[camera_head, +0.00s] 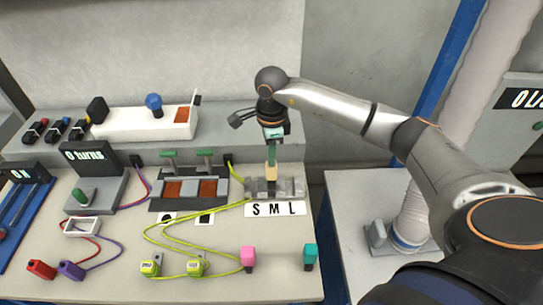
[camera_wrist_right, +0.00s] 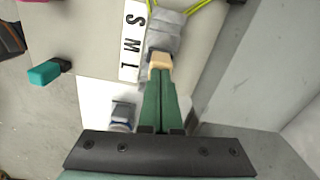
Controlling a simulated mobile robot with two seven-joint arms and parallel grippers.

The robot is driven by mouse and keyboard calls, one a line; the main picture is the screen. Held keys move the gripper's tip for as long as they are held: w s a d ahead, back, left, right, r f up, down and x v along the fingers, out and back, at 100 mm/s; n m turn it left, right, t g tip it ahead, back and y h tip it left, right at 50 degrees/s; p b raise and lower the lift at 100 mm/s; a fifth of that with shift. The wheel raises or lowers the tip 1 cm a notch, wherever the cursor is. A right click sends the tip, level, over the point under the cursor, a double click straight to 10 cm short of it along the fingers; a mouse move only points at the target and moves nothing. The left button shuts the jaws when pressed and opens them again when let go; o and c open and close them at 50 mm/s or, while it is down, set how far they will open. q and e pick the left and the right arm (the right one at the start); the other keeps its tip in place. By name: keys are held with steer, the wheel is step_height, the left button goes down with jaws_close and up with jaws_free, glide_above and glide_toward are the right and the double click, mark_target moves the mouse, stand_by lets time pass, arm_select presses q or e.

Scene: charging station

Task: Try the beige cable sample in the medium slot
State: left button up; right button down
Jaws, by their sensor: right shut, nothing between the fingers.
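The beige cable sample (camera_head: 271,173) stands upright at the grey slot block (camera_head: 290,186), above the M of the S M L label (camera_head: 275,209). Its lower end is hidden in the block. In the wrist view the beige sample (camera_wrist_right: 159,62) shows right at the tips of my green fingers. My right gripper (camera_head: 271,162) points down from above, its fingers shut together with nothing between them. The tips meet or nearly meet the sample's top; I cannot tell if they touch. The fingers also show in the wrist view (camera_wrist_right: 160,80). My left gripper is not in view.
A pink sample (camera_head: 247,257) and a teal sample (camera_head: 309,255) stand at the table's front. Yellow cables with plugs (camera_head: 196,265) lie left of the slot block. A switch panel (camera_head: 190,187) stands beside it. The table's right edge is close.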

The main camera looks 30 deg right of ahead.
steer(key=shift+s+f, duration=0.15)
steer(key=shift+f, duration=0.05)
steer(key=shift+r+p, duration=1.05)
steer(key=shift+r, duration=0.65)
step_height(320, 180, up, 12)
steer(key=b, duration=0.2)
steer(key=shift+f, duration=0.2)
steer(key=shift+f, duration=0.1)
